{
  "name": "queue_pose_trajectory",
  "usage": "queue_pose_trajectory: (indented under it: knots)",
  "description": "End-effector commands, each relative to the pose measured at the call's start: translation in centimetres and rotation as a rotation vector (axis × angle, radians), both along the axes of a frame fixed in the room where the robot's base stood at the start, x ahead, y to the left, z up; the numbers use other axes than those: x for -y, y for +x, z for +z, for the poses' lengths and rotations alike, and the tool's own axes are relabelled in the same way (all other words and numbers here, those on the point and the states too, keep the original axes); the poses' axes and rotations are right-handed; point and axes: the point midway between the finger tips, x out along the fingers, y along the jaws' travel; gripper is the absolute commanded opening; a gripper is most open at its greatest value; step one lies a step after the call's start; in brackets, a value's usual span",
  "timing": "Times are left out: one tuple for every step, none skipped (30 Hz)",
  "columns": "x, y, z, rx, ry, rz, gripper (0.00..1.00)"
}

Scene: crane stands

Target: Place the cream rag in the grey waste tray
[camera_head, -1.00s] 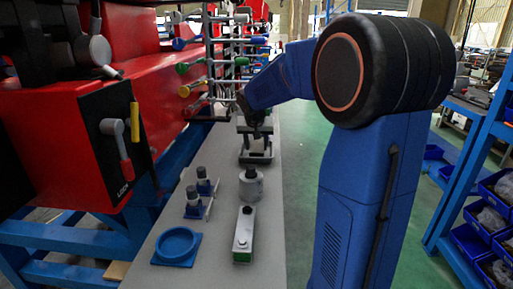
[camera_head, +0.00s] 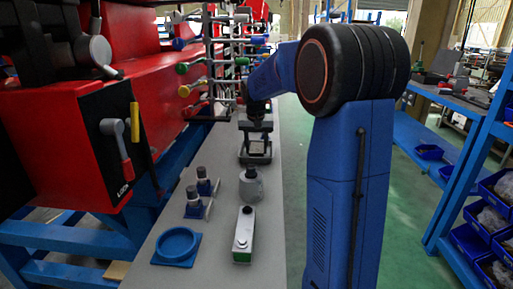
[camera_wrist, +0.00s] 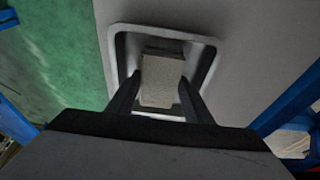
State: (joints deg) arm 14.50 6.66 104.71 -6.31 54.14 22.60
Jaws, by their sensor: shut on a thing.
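The cream rag (camera_wrist: 162,82) shows in the wrist view as a small pale block between the two fingers of my gripper (camera_wrist: 160,92). My gripper is shut on it. The grey waste tray (camera_wrist: 208,48) lies around the rag in that view, with its raised rim on the far side and both sides. In the head view my gripper (camera_head: 257,125) points down over the tray (camera_head: 244,158) on the bench. I cannot tell whether the rag touches the tray floor.
On the grey bench (camera_head: 222,222) nearer me are a grey round container (camera_head: 250,187), a green and white block (camera_head: 243,235), dark-topped cylinders (camera_head: 194,206) and a blue ring holder (camera_head: 177,244). A red machine (camera_head: 60,140) stands left, and a rack with coloured knobs (camera_head: 212,70) behind.

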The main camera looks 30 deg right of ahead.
Motion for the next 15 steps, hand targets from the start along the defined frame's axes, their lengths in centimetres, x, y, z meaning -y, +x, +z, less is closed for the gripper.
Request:
queue_pose_trajectory:
  knots:
    - [0.0, 0.0, 0.01, 0.0, 0.0, 0.0, 0.22]
    - [0.0, 0.0, 0.01, 0.0, 0.0, 0.0, 0.22]
    - [-0.01, -0.01, -0.03, 0.0, 0.0, 0.0, 0.22]
    - [0.0, -0.01, -0.09, 0.0, 0.0, 0.0, 0.22]
    - [0.0, 0.0, -0.17, 0.0, 0.0, 0.0, 0.22]
    - [0.0, -0.01, -0.27, 0.0, 0.0, 0.0, 0.22]
    - [0.0, -0.01, -0.31, 0.0, 0.0, 0.0, 0.48]
    - [0.0, 0.0, -0.29, 0.0, 0.0, 0.0, 0.56]
    - [0.0, 0.0, -0.28, 0.0, 0.0, 0.0, 0.65]
    - [0.0, 0.0, -0.28, 0.0, 0.0, 0.0, 0.65]
    - [0.0, 0.0, -0.28, 0.0, 0.0, 0.0, 0.65]
    - [0.0, 0.0, -0.28, 0.0, 0.0, 0.0, 0.65]
    - [0.0, 0.0, -0.28, 0.0, 0.0, 0.0, 0.65]
    - [0.0, -0.01, -0.27, 0.0, 0.0, 0.0, 0.65]
    - [0.0, -0.01, -0.27, 0.0, 0.0, 0.0, 0.65]
